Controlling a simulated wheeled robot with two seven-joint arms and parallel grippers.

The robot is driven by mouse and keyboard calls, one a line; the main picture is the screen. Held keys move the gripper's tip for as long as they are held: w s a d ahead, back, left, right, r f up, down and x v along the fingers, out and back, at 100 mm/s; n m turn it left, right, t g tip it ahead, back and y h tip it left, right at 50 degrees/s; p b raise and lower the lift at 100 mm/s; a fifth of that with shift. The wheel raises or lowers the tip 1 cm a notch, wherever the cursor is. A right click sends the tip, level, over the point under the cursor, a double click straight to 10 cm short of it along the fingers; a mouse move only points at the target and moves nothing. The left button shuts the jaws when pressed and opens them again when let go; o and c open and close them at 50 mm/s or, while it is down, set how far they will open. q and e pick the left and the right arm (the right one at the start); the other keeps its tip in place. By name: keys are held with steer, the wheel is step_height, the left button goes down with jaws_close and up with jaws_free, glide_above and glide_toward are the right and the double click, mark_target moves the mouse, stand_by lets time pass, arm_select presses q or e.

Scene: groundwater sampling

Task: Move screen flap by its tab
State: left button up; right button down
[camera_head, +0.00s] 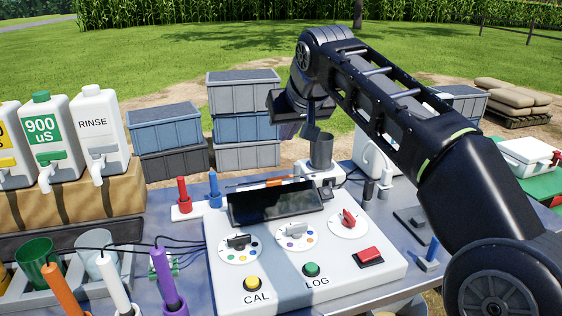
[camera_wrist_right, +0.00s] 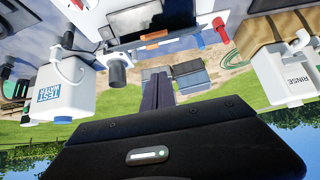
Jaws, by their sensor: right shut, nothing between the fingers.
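The screen flap appears to be the dark tilted panel (camera_head: 276,203) at the back of the white control console (camera_head: 225,262). I cannot clearly tell the flap from the screen, and I cannot make out its tab. The dark panel also shows, upside down, in the right wrist view (camera_wrist_right: 141,19). My right gripper (camera_head: 288,131) hangs behind and above the console, apart from the panel. In the right wrist view its dark fingers (camera_wrist_right: 157,78) are together with nothing between them. My left gripper is out of view.
A grey cylinder (camera_head: 320,151) stands behind the console, close to my right gripper. Red and blue plugs (camera_head: 183,192) stand left of the panel. Bottles, including RINSE (camera_head: 96,135), stand at left. Probes and cups (camera_head: 37,257) sit front left. Stacked crates (camera_head: 245,127) stand behind.

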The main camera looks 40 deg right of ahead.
glide_above(281, 178)
steer(key=w, duration=0.2)
steer(key=f, duration=0.7)
steer(key=shift+d+f, duration=0.2)
steer(key=shift+d, duration=0.2)
steer(key=shift+s+a+f+b, duration=0.2)
steer(key=shift+s+f, duration=0.3)
steer(key=shift+f, duration=0.35)
steer(key=shift+s+a+f+b, duration=0.15)
steer(key=shift+s+f, duration=0.35)
steer(key=shift+f, duration=0.35)
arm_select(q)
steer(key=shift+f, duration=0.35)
